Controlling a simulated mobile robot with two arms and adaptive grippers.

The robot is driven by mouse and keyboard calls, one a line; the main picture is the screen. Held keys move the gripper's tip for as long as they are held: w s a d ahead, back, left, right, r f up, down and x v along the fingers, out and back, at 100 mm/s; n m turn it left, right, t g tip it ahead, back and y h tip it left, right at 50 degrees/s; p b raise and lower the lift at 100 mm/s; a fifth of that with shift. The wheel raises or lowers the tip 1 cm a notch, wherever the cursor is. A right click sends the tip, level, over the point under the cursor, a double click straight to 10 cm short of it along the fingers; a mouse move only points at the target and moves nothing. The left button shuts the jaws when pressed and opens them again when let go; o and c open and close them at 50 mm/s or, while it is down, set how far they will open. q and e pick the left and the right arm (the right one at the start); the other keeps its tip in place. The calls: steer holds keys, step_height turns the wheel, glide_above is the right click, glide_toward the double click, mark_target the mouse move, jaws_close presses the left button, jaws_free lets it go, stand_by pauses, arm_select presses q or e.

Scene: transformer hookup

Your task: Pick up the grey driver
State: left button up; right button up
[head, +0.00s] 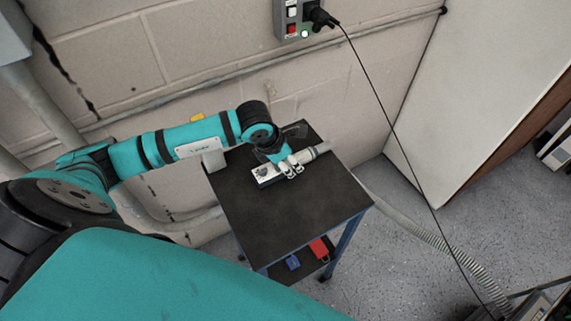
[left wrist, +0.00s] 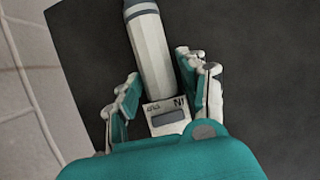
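The grey driver lies on the black table top (head: 285,225). In the head view its round grey end (head: 317,151) shows beyond my left gripper (head: 290,168), and a pale boxy part (head: 266,174) shows on the near left side. In the left wrist view the grey cylinder with a dark band (left wrist: 151,50) runs up from a lettered block with a dark window (left wrist: 168,116). My left gripper (left wrist: 160,92) has its fingers on either side, with gaps to the driver. The lower part is hidden by my gripper body. My right gripper is not in view.
A wall panel (head: 291,32) with a black plug and hanging cable is behind. A red item (head: 319,249) and a blue item (head: 292,262) sit on the lower shelf. A ribbed hose (head: 430,236) runs to the right. The near table top is clear.

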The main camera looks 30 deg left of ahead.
mark_target(288, 162)
arm_select(q)
steer(key=c, duration=0.7)
steer(key=shift+w+a+r, duration=0.1)
jaws_close()
steer(key=shift+r+b, duration=0.45)
steer(key=shift+r, duration=0.3)
steer(key=shift+b+v, duration=0.5)
steer(key=shift+v, duration=0.35)
steer(key=s+d+b, duration=0.1)
steer(key=s, duration=0.3)
steer(key=s+d+b, duration=0.1)
steer(key=s, duration=0.3)
steer(key=s+d+r+b, duration=0.1)
steer(key=s+d, duration=0.1)
steer(key=s, duration=0.2)
steer(key=shift+s+d+r+b, duration=0.1)
steer(key=shift+b, duration=0.2)
steer(key=s+r+p, duration=0.1)
steer(key=p, duration=0.3)
steer(key=shift+s+d, duration=0.2)
steer(key=shift+s, duration=0.05)
steer(key=shift+s+d+f+p, duration=0.2)
steer(key=shift+s+p, duration=0.35)
steer(key=shift+p, duration=0.3)
